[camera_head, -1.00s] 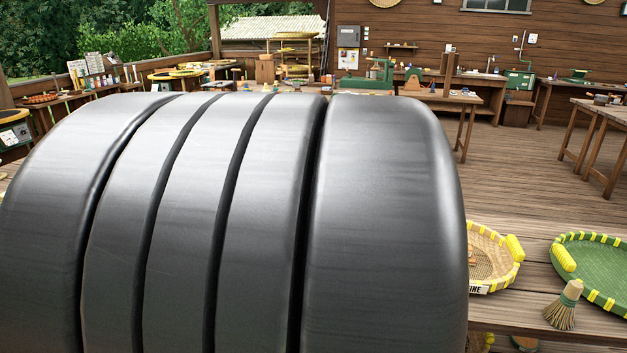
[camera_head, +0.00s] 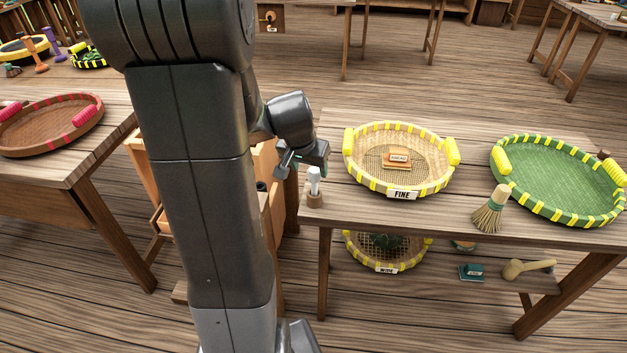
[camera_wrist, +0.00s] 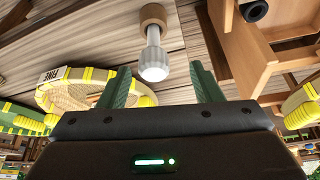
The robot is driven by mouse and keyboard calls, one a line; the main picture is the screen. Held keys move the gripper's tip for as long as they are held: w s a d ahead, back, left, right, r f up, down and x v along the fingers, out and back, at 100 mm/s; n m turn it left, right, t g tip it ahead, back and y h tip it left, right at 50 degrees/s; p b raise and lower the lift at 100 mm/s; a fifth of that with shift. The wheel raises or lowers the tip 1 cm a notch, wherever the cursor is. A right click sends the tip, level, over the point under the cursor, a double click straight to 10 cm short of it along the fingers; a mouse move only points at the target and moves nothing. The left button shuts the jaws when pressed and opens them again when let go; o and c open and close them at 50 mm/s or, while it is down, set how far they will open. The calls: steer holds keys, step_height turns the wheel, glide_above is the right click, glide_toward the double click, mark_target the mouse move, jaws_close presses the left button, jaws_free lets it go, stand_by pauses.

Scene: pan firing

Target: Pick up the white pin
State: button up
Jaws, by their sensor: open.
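The white pin (camera_head: 314,180) stands upright on a small round wooden base (camera_head: 315,200) at the left end of the work table. In the wrist view the pin (camera_wrist: 153,62) shows beyond and roughly between my two green fingertips, with its wooden base (camera_wrist: 153,15) at the top. My gripper (camera_head: 299,162) is open and empty, just above and left of the pin in the head view. In the wrist view the gripper (camera_wrist: 160,72) has clear gaps on both sides of the pin. I cannot tell exactly how far apart they are in depth.
A yellow-rimmed sieve marked FINE (camera_head: 372,183) lies right of the pin, with a small block in it. A hand brush (camera_head: 490,212) and a green sieve (camera_head: 560,180) are farther right. A wooden crate (camera_head: 262,165) stands left of the table, partly behind my arm.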

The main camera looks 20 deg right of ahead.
mark_target(315, 178)
steer(key=shift+s+d+x, duration=0.1)
steer(key=shift+s+x, duration=0.05)
steer(key=shift+x, duration=1.4)
steer(key=shift+s+d+x, duration=0.15)
steer(key=shift+x, duration=1.45)
steer(key=c, duration=1.1)
